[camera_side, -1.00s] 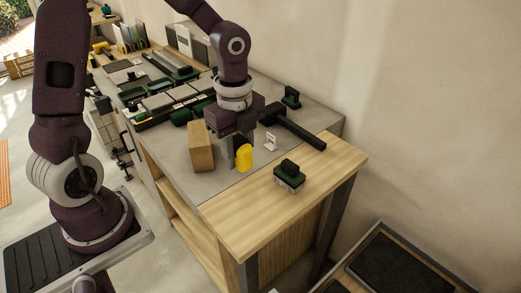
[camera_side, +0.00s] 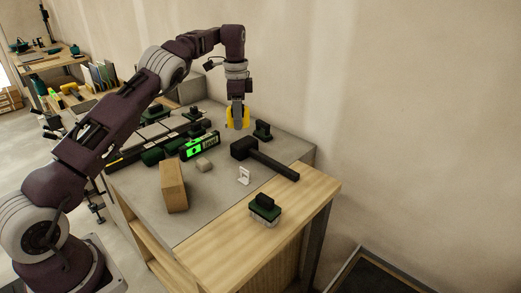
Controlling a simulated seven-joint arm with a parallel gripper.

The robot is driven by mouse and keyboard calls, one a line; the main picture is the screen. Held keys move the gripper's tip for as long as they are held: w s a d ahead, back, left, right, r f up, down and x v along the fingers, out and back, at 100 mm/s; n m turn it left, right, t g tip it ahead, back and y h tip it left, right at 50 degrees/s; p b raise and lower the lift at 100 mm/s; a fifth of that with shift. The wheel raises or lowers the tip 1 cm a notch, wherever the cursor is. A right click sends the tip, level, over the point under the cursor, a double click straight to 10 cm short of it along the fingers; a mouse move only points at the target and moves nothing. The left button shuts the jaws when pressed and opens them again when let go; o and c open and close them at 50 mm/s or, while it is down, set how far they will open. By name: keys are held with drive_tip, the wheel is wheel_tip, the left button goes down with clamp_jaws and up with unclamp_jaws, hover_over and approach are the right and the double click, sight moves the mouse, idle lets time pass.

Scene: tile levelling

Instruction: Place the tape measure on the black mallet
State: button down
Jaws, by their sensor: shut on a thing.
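My gripper (camera_side: 238,104) points down above the grey work surface, shut on the yellow tape measure (camera_side: 238,118). The tape measure is held in the air, a little above and behind the head of the black mallet as seen in this view. The black mallet (camera_side: 268,159) lies on the grey surface, its block head (camera_side: 243,148) at the left and its handle running toward the lower right. I cannot tell the exact height of the tape measure over the mallet.
A tan block (camera_side: 173,186) stands front left, with a small beige block (camera_side: 204,165) and a green-lit device (camera_side: 200,146) behind it. A small white stand (camera_side: 244,175) is in front of the mallet. Black-and-green handled tools stand behind the mallet (camera_side: 262,130) and on the wooden edge (camera_side: 265,209).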

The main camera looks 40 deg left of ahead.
sight(240, 146)
wheel_tip(240, 146, down, 7)
drive_tip(key=shift+r, duration=0.15)
drive_tip(key=c, duration=1)
unclamp_jaws()
